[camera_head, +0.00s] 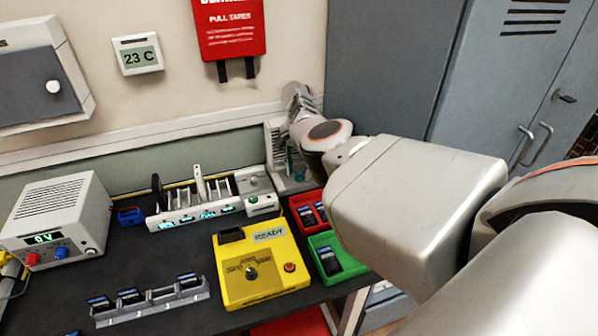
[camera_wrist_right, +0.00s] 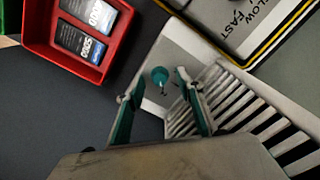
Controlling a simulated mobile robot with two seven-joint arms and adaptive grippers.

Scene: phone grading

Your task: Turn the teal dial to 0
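The teal dial (camera_wrist_right: 160,76) is a small round knob on a pale grey plate (camera_wrist_right: 182,50) beside a slotted white part, seen in the right wrist view. My right gripper (camera_wrist_right: 158,80) is open, with one teal finger on each side of the dial in that view. I cannot tell whether the fingers touch it. Small dark marks show by the dial, too small to read. In the head view the right gripper (camera_head: 296,164) is mostly hidden by its own arm, at the slotted white unit (camera_head: 275,142) at the back of the table. My left gripper is not in view.
Red (camera_head: 291,207) and green (camera_head: 316,241) trays hold phones close to the right arm. A yellow tester (camera_head: 235,283) reading READY stands in front. A white rack (camera_head: 205,212), a power supply (camera_head: 70,205) and a phone stand (camera_head: 150,311) are further left.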

